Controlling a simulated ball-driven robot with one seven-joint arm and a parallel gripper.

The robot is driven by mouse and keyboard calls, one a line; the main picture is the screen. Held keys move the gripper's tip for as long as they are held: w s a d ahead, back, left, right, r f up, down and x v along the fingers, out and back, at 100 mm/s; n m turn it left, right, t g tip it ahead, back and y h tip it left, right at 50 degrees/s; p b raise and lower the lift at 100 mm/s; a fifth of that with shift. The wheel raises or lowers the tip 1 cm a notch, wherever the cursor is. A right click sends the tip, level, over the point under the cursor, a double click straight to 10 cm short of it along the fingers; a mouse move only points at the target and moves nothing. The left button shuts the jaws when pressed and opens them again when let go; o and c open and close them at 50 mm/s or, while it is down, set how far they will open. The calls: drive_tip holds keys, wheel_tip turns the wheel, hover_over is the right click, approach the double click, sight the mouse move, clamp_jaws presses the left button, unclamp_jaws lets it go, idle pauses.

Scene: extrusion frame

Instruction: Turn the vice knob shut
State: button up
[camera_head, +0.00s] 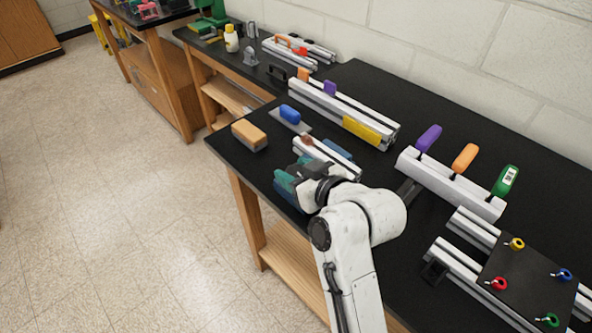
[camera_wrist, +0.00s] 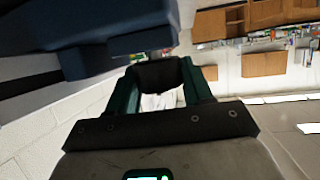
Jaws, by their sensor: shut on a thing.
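The vice shows as a dark blue body (camera_head: 338,150) on the black table, partly hidden behind my arm and a grey rail in the head view. In the wrist view, its dark blue body (camera_wrist: 85,28) fills the upper left, very near my gripper. My gripper (camera_head: 288,183) is at the table's front edge, low beside the vice. In the wrist view, the teal fingers of my gripper (camera_wrist: 160,78) are shut on a dark knob (camera_wrist: 158,74) between their tips. The knob's turn angle and the gap of the vice jaws cannot be made out.
A tan block (camera_head: 249,135) and a blue-handled block (camera_head: 290,114) are to the left. A rail with purple, orange and green handles (camera_head: 450,184) is to the right. Open floor lies left.

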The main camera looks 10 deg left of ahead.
drive_tip(key=shift+m+t+h+p, duration=0.65)
drive_tip(key=shift+m+t+h, duration=0.05)
drive_tip(key=shift+m+h, duration=0.4)
drive_tip(key=o, duration=0.7)
drive_tip(key=shift+s+d, duration=0.1)
drive_tip(key=v, duration=1)
drive_tip(key=shift+s+d+b, duration=0.15)
drive_tip(key=shift+s+b, duration=0.15)
